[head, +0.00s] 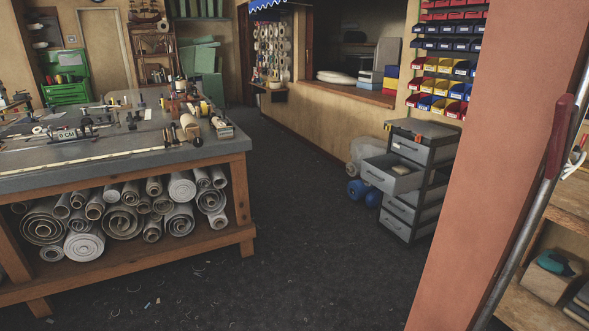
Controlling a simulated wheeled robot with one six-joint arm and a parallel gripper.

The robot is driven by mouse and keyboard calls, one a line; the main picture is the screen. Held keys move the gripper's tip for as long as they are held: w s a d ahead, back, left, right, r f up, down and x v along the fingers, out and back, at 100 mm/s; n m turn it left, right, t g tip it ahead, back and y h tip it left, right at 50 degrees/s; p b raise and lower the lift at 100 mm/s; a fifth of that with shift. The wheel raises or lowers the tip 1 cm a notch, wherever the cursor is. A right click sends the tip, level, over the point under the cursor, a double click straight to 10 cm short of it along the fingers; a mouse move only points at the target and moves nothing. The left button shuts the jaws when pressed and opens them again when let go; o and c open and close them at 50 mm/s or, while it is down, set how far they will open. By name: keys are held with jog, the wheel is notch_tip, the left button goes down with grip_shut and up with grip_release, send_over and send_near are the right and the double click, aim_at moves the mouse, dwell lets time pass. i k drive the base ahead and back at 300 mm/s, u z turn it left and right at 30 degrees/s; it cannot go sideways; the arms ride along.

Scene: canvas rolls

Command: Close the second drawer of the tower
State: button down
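The drawer tower (436,168) is a dark frame with several grey drawers, standing against the wall right of the middle. Its second drawer from the top (390,176) is pulled out to the left and stands open, with something pale lying inside. The top drawer (424,149) and the lower drawers (399,210) look shut or nearly so. My gripper is not in view.
A workbench (120,155) with canvas rolls on its lower shelf fills the left. Blue wheels (362,190) and a pale bundle are beside the tower. A pinkish pillar (500,160) blocks the right. Dark floor (300,220) lies open between, with small scraps near the bench.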

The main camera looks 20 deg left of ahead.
aim_at(394, 171)
jog(key=u, duration=1.15)
jog(key=i, duration=2.95)
jog(key=z, duration=1.3)
jog(key=i, duration=1)
